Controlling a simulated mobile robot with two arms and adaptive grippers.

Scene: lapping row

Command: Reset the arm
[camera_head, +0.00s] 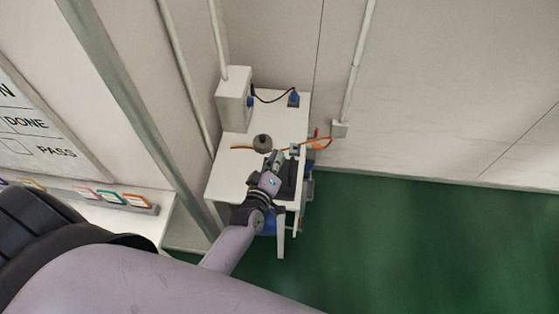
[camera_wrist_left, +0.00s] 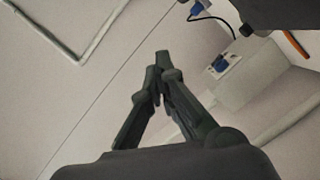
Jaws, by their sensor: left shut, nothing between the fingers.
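My left gripper (camera_head: 276,160) is over the small white table (camera_head: 226,184) in the head view, at the end of my lilac arm. In the left wrist view its dark fingers (camera_wrist_left: 160,72) come together at the tips, with nothing held. A dark round knob (camera_head: 262,142) shows just beyond the fingertips in the head view; I cannot tell whether they touch. My right gripper is not in view.
A pale box (camera_head: 234,98) stands on the table's far left, its black cable running to a blue connector (camera_head: 294,98). An orange cable (camera_head: 318,144) crosses the table's right edge. Walls stand behind and left; green floor (camera_head: 400,240) is clear at right.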

